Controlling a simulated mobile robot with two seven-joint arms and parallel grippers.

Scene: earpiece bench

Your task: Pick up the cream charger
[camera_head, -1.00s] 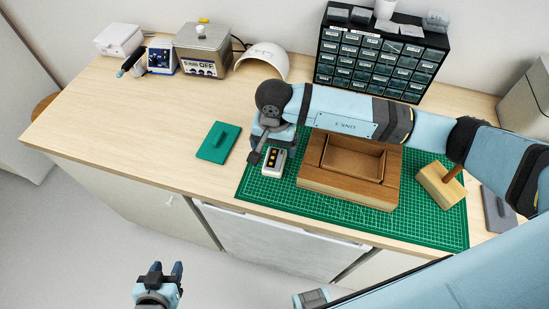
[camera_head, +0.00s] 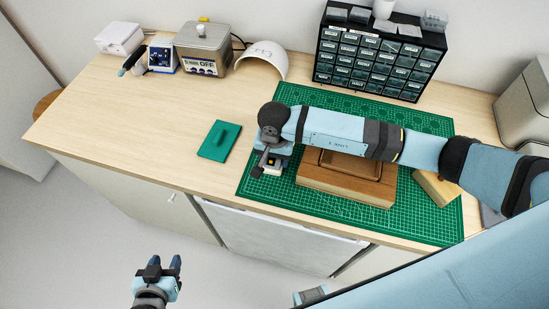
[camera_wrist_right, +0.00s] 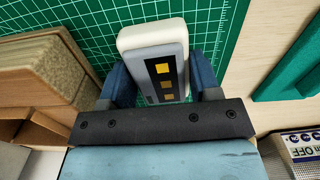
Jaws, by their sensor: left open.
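The cream charger (camera_wrist_right: 152,36) is a small cream block with a grey face and several yellow squares. It sits on the green cutting mat (camera_wrist_right: 220,25). In the head view the charger (camera_head: 271,171) is partly hidden under my right gripper (camera_head: 267,160). In the right wrist view the charger stands between the two blue fingers of my right gripper (camera_wrist_right: 160,76), slightly slanted. A narrow gap shows between it and the right-hand finger; contact at the left-hand finger is unclear. My left gripper (camera_head: 164,266) is open and empty, in front of the bench above the floor.
A wooden tray block (camera_head: 345,185) stands right of the charger, partly under my right arm. A green pad (camera_head: 219,140) lies left of the mat. A drawer cabinet (camera_head: 375,60) stands behind. The left bench front is clear.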

